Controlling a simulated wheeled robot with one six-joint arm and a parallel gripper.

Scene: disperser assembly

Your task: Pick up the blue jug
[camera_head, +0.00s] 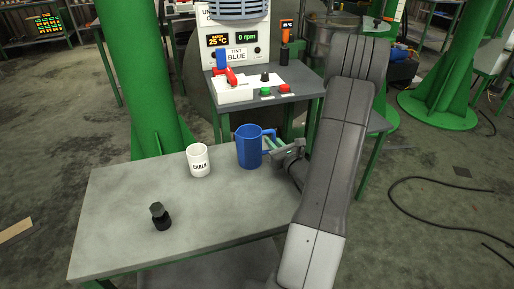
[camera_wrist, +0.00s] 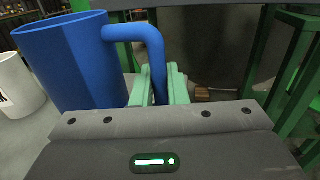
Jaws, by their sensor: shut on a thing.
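The blue jug (camera_head: 249,147) stands upright at the back right of the grey table, with its handle facing right. It also shows in the wrist view (camera_wrist: 72,65) at the left. My gripper (camera_head: 273,145) comes in from the right and is shut on the jug's handle. In the wrist view the pale green fingers (camera_wrist: 160,85) lie on both sides of the handle (camera_wrist: 157,60). The jug's base is cut off in the wrist view. In the head view I cannot tell if it is touching the table or slightly above it.
A white mug marked CHALK (camera_head: 198,160) stands left of the jug. A small black object (camera_head: 160,216) is at the table's front left. Behind is a station (camera_head: 268,95) with displays and buttons. A green column (camera_head: 150,90) rises behind the table (camera_head: 120,205), whose middle is clear.

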